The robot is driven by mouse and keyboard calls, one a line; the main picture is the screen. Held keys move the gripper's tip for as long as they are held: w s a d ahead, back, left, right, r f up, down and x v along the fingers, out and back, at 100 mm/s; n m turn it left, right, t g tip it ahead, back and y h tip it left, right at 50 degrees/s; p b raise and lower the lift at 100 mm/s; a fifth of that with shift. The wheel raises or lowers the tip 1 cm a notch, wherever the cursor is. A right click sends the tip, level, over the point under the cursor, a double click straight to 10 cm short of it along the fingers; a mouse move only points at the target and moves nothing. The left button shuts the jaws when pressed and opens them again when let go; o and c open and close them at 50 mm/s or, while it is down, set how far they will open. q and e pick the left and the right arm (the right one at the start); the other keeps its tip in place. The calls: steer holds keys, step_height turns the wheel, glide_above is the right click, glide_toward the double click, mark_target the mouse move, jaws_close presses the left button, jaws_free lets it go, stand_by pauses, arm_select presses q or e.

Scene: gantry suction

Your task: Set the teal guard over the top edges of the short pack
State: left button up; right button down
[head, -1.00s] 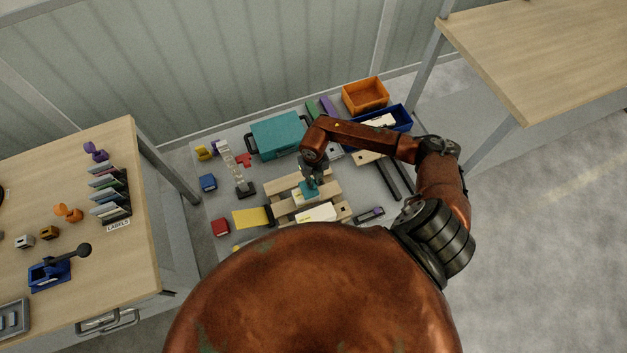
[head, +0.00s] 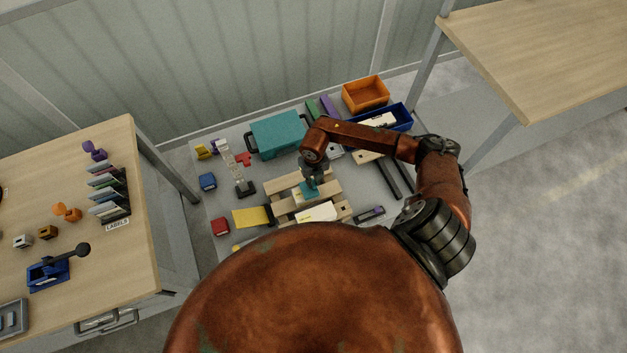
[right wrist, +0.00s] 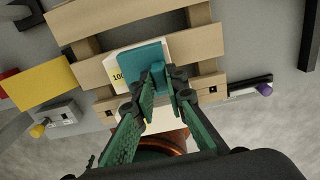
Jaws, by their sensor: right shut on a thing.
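The teal guard (right wrist: 143,62) is held in my right gripper (right wrist: 164,92), whose green fingers are shut on its raised tab. In the head view the guard (head: 309,189) shows small under my right gripper (head: 312,178). The guard lies over a white pack (right wrist: 119,72) printed with "100", on a wooden pallet (right wrist: 90,74). The guard covers much of the pack's top; the pack's left side and upper border show. I cannot tell whether the guard is fully seated. Another white pack (head: 316,213) lies nearer on the pallet. My left gripper is not in view.
A teal case (head: 278,135), an orange bin (head: 366,94) and a blue bin (head: 402,116) stand behind the pallet. A yellow plate (head: 250,217) and a red block (head: 221,227) lie at left. A dark bar with a purple end (right wrist: 263,89) lies right of the pallet.

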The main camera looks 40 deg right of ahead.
mark_target(314, 183)
steer(key=shift+f+b, duration=0.6)
steer(key=shift+f, duration=0.45)
steer(key=c, duration=1.8)
jaws_free()
steer(key=shift+c, duration=0.2)
steer(key=shift+r, duration=0.1)
step_height(314, 183, up, 12)
